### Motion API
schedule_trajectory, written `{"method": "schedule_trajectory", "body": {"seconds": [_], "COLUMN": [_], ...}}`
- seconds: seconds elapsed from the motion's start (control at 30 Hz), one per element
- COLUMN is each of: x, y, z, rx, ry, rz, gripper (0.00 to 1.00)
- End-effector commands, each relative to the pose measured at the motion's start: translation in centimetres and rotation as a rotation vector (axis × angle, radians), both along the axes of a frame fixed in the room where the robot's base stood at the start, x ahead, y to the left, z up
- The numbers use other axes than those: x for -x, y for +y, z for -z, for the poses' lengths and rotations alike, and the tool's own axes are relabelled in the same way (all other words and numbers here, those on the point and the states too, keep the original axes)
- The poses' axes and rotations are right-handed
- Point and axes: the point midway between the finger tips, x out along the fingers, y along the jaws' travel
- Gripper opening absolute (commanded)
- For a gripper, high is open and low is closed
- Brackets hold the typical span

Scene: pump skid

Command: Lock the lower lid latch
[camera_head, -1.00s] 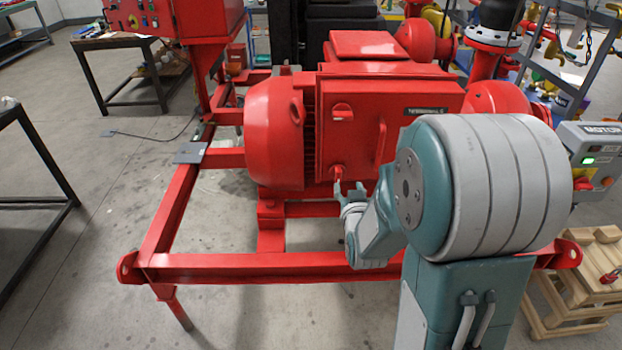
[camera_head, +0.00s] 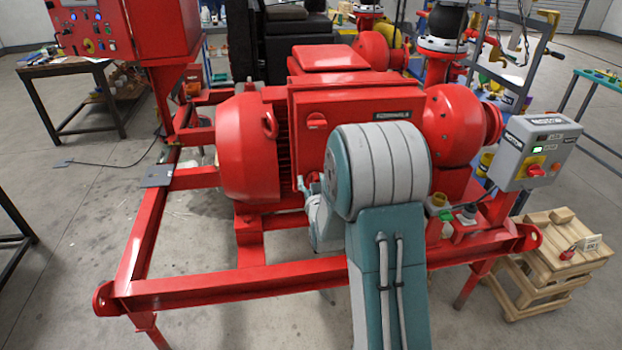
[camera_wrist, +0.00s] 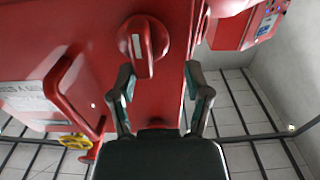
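The lower lid latch (camera_wrist: 145,45) is a red round knob with a lever grip and a white mark, on the red lid (camera_wrist: 100,60) of the motor's box. In the wrist view, which looks upside down, it lies just beyond my gripper (camera_wrist: 160,75). The two fingers are spread apart with nothing held between them. The latch's lever end is close to the left fingertip; I cannot tell if they touch. In the head view my arm hides most of the gripper and lower latch. The upper latch (camera_head: 317,120) and the box (camera_head: 350,100) show there.
A lid handle (camera_wrist: 70,95) stands out left of my fingers in the wrist view. The red skid frame (camera_head: 230,285) runs in front of the motor (camera_head: 245,145). A grey switch box (camera_head: 540,150) and a wooden stand (camera_head: 550,260) are at the right. Open floor lies left.

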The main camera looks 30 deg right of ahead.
Motion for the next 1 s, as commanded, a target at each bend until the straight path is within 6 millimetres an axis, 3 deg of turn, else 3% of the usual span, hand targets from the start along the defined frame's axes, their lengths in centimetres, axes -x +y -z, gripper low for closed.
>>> {"method": "schedule_trajectory", "body": {"seconds": [0.37,0.4,0.5,0.57,1.0], "x": [-0.78,-0.77,-0.76,-0.77,-0.87], "y": [-0.33,-0.32,-0.27,-0.29,-0.2], "z": [0.04,0.05,0.04,0.04,0.15], "rx": [0.0,-0.001,0.0,0.0,-0.001], "ry": [0.001,0.002,0.002,0.002,0.005], "rz": [0.001,0.001,0.002,0.001,-0.003], "gripper": [0.57,0.51,0.07,0.01,0.0]}}
